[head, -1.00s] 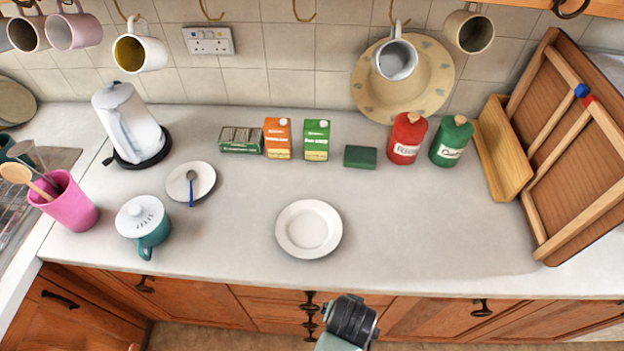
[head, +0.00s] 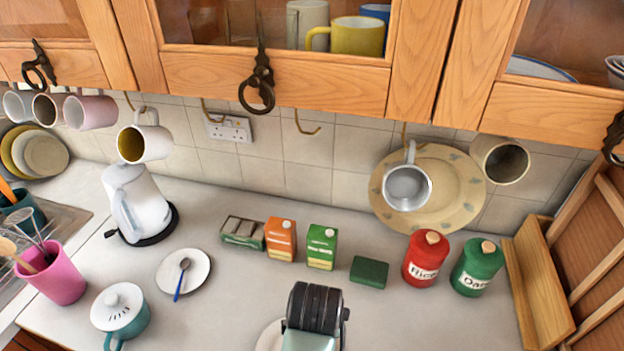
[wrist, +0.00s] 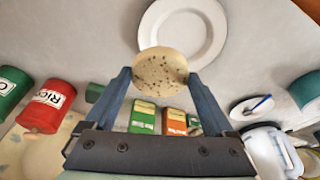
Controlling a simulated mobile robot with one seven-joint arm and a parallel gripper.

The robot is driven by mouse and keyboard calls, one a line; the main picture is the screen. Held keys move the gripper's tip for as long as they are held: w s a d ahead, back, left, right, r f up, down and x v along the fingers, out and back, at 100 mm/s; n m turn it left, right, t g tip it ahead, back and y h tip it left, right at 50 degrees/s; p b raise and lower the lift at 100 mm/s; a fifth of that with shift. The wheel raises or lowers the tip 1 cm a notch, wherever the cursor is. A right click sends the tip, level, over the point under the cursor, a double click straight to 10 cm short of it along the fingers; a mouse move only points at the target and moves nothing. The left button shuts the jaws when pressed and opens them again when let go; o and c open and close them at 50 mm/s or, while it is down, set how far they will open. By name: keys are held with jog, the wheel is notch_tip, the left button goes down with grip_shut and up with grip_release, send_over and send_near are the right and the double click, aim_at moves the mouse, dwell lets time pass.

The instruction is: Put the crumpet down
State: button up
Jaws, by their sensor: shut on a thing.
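The crumpet (wrist: 161,72) is a pale round disc with dark speckles. In the wrist view my gripper (wrist: 160,82) is shut on it, one finger at each side. The crumpet is held above the counter, close to the white plate (wrist: 205,30) in that picture. In the head view the plate (head: 268,338) shows only as a sliver beside my arm. My arm hides the crumpet and the fingertips there.
A saucer with a spoon (head: 195,258) and a teal lidded pot (head: 120,312) stand at left. Cartons (head: 322,247), a green block (head: 369,272), and red (head: 425,262) and green (head: 477,270) canisters line the back. Mugs hang above. The counter at front right is clear.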

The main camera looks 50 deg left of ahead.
jog(key=f, duration=0.5)
jog(key=shift+s+p, duration=0.3)
jog(key=shift+f, duration=1.7)
jog(key=shift+f, duration=0.1)
jog(key=shift+w+f, duration=0.1)
jog(key=shift+f, duration=0.3)
